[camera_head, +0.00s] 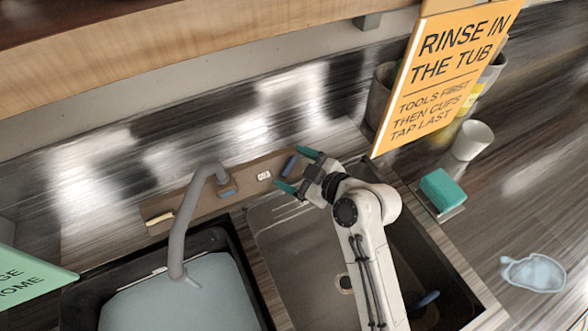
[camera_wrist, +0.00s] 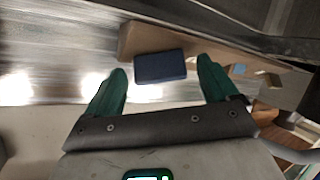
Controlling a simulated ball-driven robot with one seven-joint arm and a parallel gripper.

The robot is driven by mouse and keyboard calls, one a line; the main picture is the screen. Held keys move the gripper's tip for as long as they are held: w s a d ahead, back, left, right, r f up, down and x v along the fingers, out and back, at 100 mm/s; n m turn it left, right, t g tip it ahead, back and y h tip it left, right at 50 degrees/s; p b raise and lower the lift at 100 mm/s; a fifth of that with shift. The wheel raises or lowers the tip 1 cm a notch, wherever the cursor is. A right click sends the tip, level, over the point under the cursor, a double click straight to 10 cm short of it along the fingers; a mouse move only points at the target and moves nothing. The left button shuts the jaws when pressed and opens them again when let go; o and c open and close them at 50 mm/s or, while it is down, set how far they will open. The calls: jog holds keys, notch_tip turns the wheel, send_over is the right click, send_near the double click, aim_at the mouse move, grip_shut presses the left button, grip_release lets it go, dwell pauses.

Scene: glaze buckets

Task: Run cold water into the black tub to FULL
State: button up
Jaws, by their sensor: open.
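The black tub (camera_head: 71,308) stands at the lower left with a broad pale blue water surface (camera_head: 180,300) in it. A short pale line shows on its back wall just above the water. A grey curved spout (camera_head: 183,225) reaches down over the tub; a small light patch shows on the water at its end. A dark blue tap handle (camera_head: 289,166) sits on the brown ledge behind the sink. My gripper (camera_head: 298,170) is open, its teal fingers on either side of the handle. In the wrist view the handle (camera_wrist: 160,67) lies between the fingertips, with gaps on both sides.
A tan handle (camera_head: 160,218) and a small white plate (camera_head: 264,175) are on the ledge. A grey sink basin (camera_head: 300,245) lies under my arm. An orange sign (camera_head: 445,75), green sponge (camera_head: 443,189) and white cup (camera_head: 472,140) stand to the right.

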jog(key=shift+w+a, duration=0.15)
jog(key=c, duration=1.1)
